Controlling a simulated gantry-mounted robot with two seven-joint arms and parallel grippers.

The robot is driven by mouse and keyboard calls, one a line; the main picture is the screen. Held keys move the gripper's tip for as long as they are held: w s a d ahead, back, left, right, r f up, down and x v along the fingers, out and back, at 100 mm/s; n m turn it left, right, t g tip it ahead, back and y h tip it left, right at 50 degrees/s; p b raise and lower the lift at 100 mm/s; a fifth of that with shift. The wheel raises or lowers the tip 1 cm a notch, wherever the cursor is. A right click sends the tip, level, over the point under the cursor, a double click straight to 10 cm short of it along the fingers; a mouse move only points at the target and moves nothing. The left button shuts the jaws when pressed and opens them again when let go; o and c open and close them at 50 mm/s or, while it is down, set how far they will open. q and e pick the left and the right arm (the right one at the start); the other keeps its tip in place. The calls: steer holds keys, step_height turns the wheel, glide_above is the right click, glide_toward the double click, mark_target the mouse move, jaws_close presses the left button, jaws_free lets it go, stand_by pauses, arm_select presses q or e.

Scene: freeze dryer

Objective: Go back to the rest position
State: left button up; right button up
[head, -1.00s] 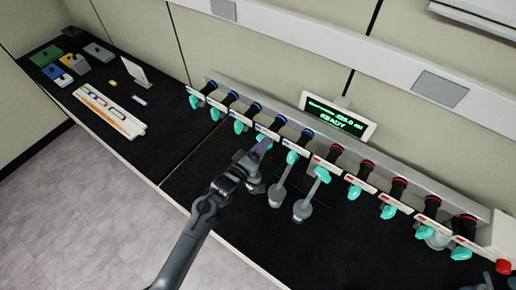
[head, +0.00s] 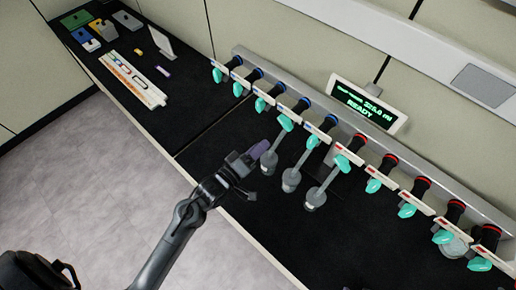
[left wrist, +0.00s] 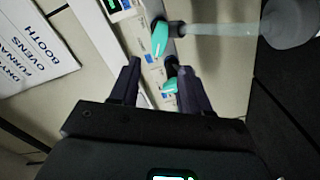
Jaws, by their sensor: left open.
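My left gripper (head: 258,156) is open and empty in the head view. It hangs over the front part of the black bench, just left of the hanging flasks and in front of the port row. In the left wrist view the two dark fingers (left wrist: 160,78) stand apart with nothing held between them. Teal valve handles (left wrist: 160,38) and labels show beyond the fingers. A grey flask (left wrist: 290,22) with a long neck shows at the upper right there. My right gripper is not in view.
The manifold (head: 360,125) carries blue-ringed and red-ringed ports. Flasks (head: 291,180) and (head: 314,197) hang near the middle; a clear one (head: 455,246) hangs at right. The display (head: 364,104) reads READY. A white rack (head: 130,78) lies on the left bench. The floor (head: 90,190) is clear.

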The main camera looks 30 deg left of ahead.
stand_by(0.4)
arm_select(q)
steer(key=s+a+f+m+g+y+p, duration=0.1)
steer(key=s+m+g, duration=0.4)
steer(key=s, duration=0.6)
steer(key=s+a+f+m+g+y+p, duration=0.1)
steer(key=s+f+m+g+y+p, duration=0.1)
steer(key=s+m+g, duration=0.4)
steer(key=s+g, duration=0.3)
steer(key=s, duration=0.2)
steer(key=shift+s+m+y, duration=0.3)
steer(key=shift+s+y, duration=0.1)
